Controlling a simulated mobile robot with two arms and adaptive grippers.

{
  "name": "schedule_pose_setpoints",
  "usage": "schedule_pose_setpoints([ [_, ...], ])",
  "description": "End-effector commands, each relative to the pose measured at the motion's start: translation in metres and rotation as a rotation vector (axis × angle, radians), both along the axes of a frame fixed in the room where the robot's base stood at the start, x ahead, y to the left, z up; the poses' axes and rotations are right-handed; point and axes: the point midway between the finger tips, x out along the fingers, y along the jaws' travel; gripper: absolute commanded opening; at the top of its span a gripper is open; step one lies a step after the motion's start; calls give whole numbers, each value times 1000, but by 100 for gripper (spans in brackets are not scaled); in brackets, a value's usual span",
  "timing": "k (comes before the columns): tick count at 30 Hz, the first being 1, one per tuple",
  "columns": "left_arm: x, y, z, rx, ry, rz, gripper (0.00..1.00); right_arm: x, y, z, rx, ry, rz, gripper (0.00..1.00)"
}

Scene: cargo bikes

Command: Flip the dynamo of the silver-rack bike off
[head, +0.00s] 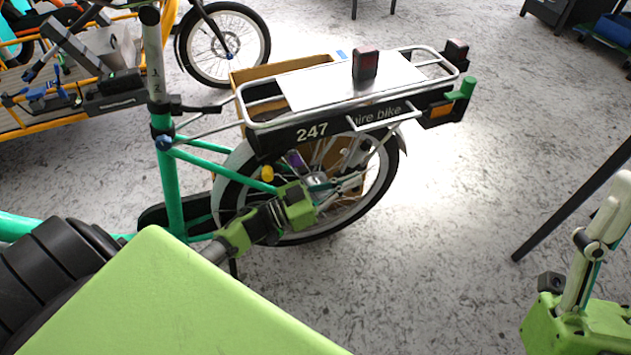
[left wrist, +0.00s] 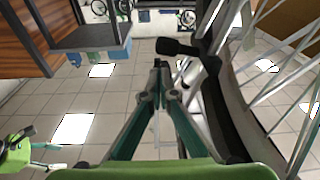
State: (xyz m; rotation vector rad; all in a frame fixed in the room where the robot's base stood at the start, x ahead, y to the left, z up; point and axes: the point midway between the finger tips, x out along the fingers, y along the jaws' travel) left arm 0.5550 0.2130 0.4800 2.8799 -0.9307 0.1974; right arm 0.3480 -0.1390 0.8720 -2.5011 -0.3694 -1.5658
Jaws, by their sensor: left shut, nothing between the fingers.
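The silver-rack bike (head: 350,90) has a green frame, a silver rear rack and a black side plate reading 247. My left gripper (head: 352,178) is at its rear wheel, in front of the spokes. The left wrist view shows its fingers (left wrist: 161,66) shut together and empty. Just beyond the tips, a black knobbed part (left wrist: 180,47) sits beside the tyre (left wrist: 222,110); it may be the dynamo, but I cannot tell its position or any contact. My right gripper (head: 592,245) is at the lower right of the head view, partly cut off, its jaws unclear.
A cardboard box (head: 250,73) stands behind the bike. An orange-framed cargo bike (head: 75,118) is at the upper left. A dark slanted bar (head: 575,200) is at the right. The floor (head: 440,240) right of the rear wheel is clear.

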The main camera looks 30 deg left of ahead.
Motion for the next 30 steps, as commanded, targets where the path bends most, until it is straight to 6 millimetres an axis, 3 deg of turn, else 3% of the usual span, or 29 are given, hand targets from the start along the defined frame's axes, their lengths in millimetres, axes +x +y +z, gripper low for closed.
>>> schedule_pose_setpoints([
  [13,4,-4,22,-2,-8,0,0,77,14,-53,-129,426,-23,54],
  [24,-49,54,10,-1,-5,1,0,110,15,-112,-217,735,-39,54],
  [30,-61,68,6,-3,-7,1,0,114,15,-126,-235,800,-42,54],
])
